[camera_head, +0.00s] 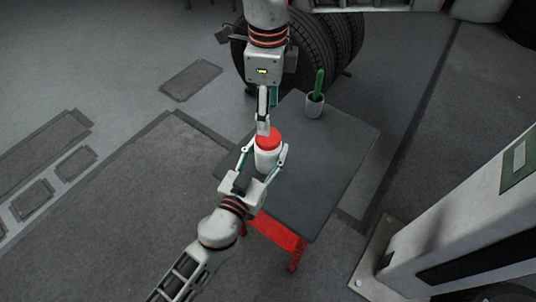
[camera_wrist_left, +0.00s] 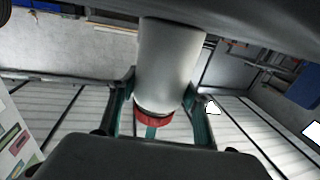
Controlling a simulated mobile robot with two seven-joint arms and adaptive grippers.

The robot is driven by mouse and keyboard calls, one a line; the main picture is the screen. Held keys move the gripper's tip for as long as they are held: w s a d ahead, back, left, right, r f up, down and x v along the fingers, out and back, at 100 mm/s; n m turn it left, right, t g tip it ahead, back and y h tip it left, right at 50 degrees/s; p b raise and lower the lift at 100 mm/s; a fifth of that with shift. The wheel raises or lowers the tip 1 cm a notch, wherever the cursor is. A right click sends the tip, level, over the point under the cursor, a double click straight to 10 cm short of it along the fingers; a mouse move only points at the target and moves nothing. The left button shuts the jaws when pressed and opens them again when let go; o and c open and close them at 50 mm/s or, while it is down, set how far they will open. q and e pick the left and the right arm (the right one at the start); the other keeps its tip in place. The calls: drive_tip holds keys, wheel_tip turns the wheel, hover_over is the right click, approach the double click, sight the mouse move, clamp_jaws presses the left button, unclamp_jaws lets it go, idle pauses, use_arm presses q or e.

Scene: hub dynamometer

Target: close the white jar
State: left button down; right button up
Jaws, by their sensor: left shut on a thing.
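The white jar (camera_head: 267,157) stands upright over the grey table, its red lid (camera_head: 269,138) at its top. My left gripper (camera_head: 264,158) is shut on the jar's body, one finger on each side. In the left wrist view the white jar (camera_wrist_left: 168,65) fills the middle between the fingers, and the red lid (camera_wrist_left: 153,121) shows at its lower end with a thin dark band between them. My right gripper (camera_head: 263,126) points down at the lid from above, seen edge-on. Whether its fingers grip the lid is unclear.
The table (camera_head: 335,150) has a dark grey top and red legs, with free room right of the jar. A white machine (camera_head: 465,220) stands at the right.

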drive_tip(key=n, duration=2.2)
drive_tip(key=shift+f, duration=4)
